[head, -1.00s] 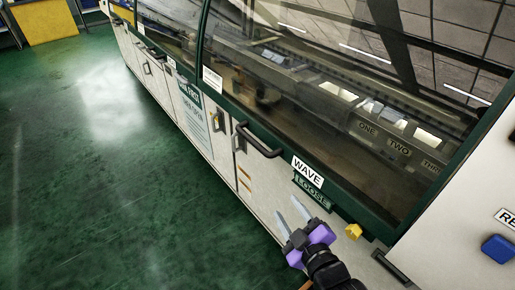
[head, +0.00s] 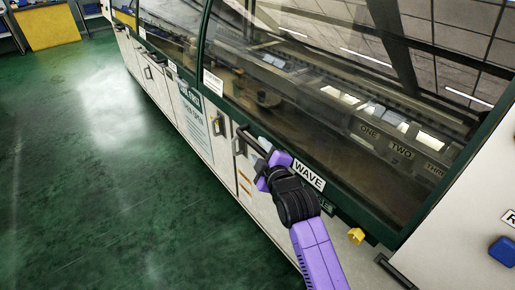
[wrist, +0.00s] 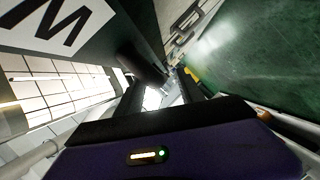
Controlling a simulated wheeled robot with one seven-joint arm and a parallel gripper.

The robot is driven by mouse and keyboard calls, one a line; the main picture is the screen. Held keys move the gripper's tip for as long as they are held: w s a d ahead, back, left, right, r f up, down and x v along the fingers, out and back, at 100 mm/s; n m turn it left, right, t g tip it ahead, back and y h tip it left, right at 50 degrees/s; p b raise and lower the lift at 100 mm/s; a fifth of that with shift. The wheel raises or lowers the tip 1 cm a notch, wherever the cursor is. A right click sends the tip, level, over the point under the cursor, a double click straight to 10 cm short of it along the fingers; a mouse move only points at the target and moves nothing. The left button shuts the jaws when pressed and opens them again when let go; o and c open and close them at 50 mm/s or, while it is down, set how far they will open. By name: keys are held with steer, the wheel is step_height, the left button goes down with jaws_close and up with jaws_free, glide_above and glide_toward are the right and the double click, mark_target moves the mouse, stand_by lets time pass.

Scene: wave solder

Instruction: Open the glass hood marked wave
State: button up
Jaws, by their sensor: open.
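The glass hood (head: 300,110) with the white WAVE label (head: 308,175) is down on the machine, its dark green frame resting along the front edge. Its black bar handle (head: 249,138) sits on the frame left of the label; my gripper hides the handle's right end in the head view. My gripper (head: 259,164) is open at that right end. In the wrist view, the dark handle bar (wrist: 142,66) shows near the tips of my two fingers (wrist: 155,78). I cannot tell whether they touch it.
A yellow knob (head: 356,236) and a black handle (head: 388,265) are on the lower right front. A blue button (head: 502,251) is on the white panel at right. Another hood (head: 165,35) adjoins at left. The green floor (head: 90,190) is clear.

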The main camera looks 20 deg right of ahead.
steer(key=shift+x, duration=1.1)
steer(key=shift+s, duration=0.1)
jaws_close()
stand_by(0.6)
